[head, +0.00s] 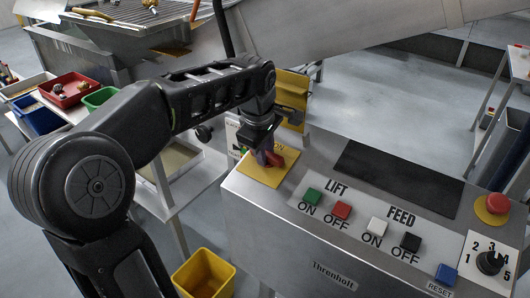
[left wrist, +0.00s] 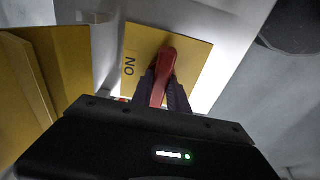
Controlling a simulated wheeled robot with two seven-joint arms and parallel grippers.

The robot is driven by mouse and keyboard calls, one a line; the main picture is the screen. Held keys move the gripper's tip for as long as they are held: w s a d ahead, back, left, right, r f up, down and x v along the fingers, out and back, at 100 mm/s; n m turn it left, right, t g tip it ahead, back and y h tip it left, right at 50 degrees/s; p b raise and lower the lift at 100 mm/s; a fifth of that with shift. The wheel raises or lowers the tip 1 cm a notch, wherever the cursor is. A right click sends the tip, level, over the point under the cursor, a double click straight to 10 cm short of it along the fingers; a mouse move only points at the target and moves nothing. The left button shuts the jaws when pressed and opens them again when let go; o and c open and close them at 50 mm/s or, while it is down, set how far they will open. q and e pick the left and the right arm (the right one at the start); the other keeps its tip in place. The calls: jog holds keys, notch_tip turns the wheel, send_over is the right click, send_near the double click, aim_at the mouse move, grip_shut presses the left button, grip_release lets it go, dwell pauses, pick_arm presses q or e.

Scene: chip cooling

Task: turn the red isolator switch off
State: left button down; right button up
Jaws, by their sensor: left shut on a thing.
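The red isolator switch (head: 275,160) sits on a yellow plate (head: 257,176) at the far left of the metal control panel. In the left wrist view its red handle (left wrist: 166,62) stands over the yellow plate (left wrist: 193,62), with the word "ON" printed left of it. My left gripper (head: 265,157) comes down over the switch from above. In the left wrist view the fingers (left wrist: 164,92) are on either side of the red handle, shut on it. The handle's lower end is hidden between the fingers. My right gripper is not in view.
The panel carries LIFT buttons, green (head: 312,195) and red (head: 341,210), and FEED buttons, white (head: 376,226) and black (head: 410,242). A red mushroom button (head: 497,203), blue reset button (head: 446,273) and rotary dial (head: 490,262) are at right. A yellow bracket (head: 292,97) stands behind the switch.

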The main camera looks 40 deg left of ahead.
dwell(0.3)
pick_arm(q)
jog(key=c, duration=1.3)
grip_release()
jog(key=shift+p+v, duration=0.4)
jog(key=shift+v, duration=3.5)
